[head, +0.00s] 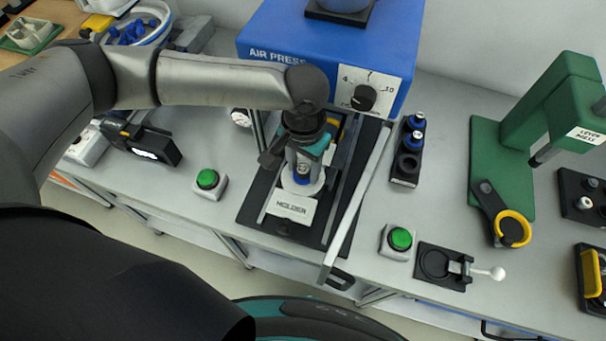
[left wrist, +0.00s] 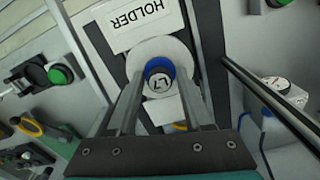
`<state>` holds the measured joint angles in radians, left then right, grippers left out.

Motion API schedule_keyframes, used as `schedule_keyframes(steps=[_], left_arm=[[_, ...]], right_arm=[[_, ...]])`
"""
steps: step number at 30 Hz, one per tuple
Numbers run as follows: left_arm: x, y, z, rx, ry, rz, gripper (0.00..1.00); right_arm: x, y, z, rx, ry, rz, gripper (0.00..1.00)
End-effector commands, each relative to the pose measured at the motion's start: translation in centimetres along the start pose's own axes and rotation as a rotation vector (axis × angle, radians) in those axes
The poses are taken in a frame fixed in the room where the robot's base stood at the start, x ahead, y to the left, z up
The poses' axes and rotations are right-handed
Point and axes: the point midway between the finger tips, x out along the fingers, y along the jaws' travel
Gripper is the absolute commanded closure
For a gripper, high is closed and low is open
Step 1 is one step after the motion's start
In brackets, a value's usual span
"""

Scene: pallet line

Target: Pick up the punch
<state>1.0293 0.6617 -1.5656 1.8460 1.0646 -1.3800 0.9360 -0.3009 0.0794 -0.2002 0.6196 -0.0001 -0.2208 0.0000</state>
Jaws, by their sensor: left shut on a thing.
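The punch (head: 302,175), a small cylinder with a blue ring, stands upright in the white round seat of the holder (head: 291,207) under the air press (head: 320,60). In the left wrist view the punch (left wrist: 158,80) shows its blue rim and a white top marked L7. My left gripper (head: 302,165) comes down from above and is shut on the punch, one finger on each side. The left wrist view shows both fingers (left wrist: 160,92) against it. The fingers hide part of its sides. My right gripper is not in view.
A black rack (head: 404,168) with blue-topped pieces and an open hole stands to the right. Green buttons (head: 207,179) (head: 400,239) flank the holder. A grey bar (head: 357,200) runs close on its right. A green lever press (head: 505,150) stands farther right.

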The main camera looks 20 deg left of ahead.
Motion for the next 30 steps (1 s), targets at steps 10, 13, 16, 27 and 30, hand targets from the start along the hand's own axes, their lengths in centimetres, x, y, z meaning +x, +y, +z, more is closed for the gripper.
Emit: schedule_keyframes(steps=[10, 13, 16, 27, 30], left_arm=[[0.0, 0.0, 0.0, 0.000, 0.001, 0.000, 1.00], [-0.1, 0.0, -0.1, 0.000, 0.002, 0.001, 1.00], [-0.1, 0.0, -0.1, 0.000, 0.002, 0.001, 1.00], [-2.0, 0.0, -0.1, 0.000, 0.004, 0.002, 1.00], [-3.6, 0.0, -0.1, 0.000, 0.005, 0.001, 1.00]], right_arm=[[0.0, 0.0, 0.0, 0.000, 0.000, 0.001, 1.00], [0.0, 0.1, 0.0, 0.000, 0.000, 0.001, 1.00], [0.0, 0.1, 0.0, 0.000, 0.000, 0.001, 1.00], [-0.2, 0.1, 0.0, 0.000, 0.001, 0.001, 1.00], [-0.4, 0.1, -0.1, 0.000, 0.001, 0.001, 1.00]])
